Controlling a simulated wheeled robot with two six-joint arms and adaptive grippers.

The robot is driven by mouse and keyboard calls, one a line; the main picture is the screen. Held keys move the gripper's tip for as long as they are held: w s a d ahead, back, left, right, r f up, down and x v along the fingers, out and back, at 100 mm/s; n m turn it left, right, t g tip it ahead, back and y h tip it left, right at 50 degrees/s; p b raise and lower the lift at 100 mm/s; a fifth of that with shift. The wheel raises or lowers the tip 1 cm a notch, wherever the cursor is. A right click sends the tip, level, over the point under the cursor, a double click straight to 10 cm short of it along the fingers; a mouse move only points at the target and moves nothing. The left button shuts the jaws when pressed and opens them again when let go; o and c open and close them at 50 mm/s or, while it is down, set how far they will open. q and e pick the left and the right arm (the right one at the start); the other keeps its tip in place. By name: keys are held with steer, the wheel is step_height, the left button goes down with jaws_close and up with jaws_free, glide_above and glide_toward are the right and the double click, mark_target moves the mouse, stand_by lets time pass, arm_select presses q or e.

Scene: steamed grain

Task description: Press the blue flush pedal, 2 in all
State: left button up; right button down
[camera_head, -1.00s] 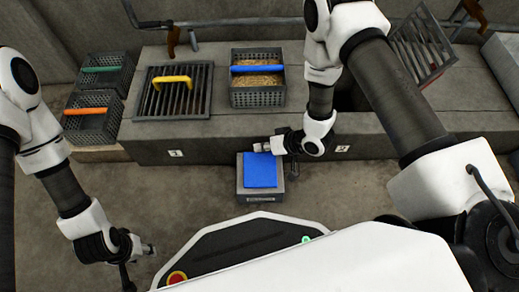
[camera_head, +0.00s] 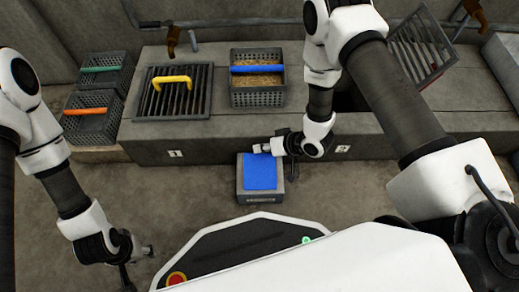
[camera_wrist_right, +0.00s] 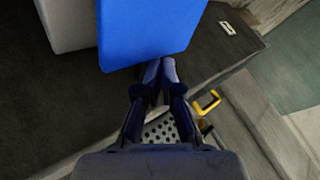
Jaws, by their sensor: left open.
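The blue flush pedal (camera_head: 260,173) is a flat blue plate on a small grey box (camera_head: 262,198) on the floor, in front of the concrete counter. In the right wrist view the blue plate (camera_wrist_right: 150,30) fills the top middle. My right gripper (camera_head: 260,148) is at the plate's far edge; in the wrist view its fingertips (camera_wrist_right: 160,66) are together, with nothing between them, beside the plate's edge. I cannot tell whether they touch it. My left gripper (camera_head: 148,250) is open and empty, low over the floor at the left, well away from the pedal.
On the counter are a grate with a yellow handle (camera_head: 173,80), a blue-handled basket of grain (camera_head: 258,79) and a tilted grate (camera_head: 420,50). Green-handled (camera_head: 103,70) and orange-handled (camera_head: 92,112) baskets stand at the left. Floor between my left gripper and the pedal is clear.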

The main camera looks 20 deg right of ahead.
steer(key=shift+s+a+r+p, duration=0.1)
steer(key=shift+s+r+p, duration=0.15)
steer(key=shift+r+p, duration=0.3)
steer(key=shift+s+a+r+p, duration=0.1)
steer(key=shift+s+r+p, duration=0.2)
steer(key=shift+p, duration=0.35)
steer(key=shift+w+d+r, duration=0.1)
steer(key=shift+w, duration=0.05)
steer(key=shift+w, duration=0.1)
steer(key=shift+r, duration=0.25)
step_height(320, 180, up, 5)
steer(key=p, duration=0.5)
steer(key=shift+w, duration=0.1)
steer(key=shift+f, duration=0.15)
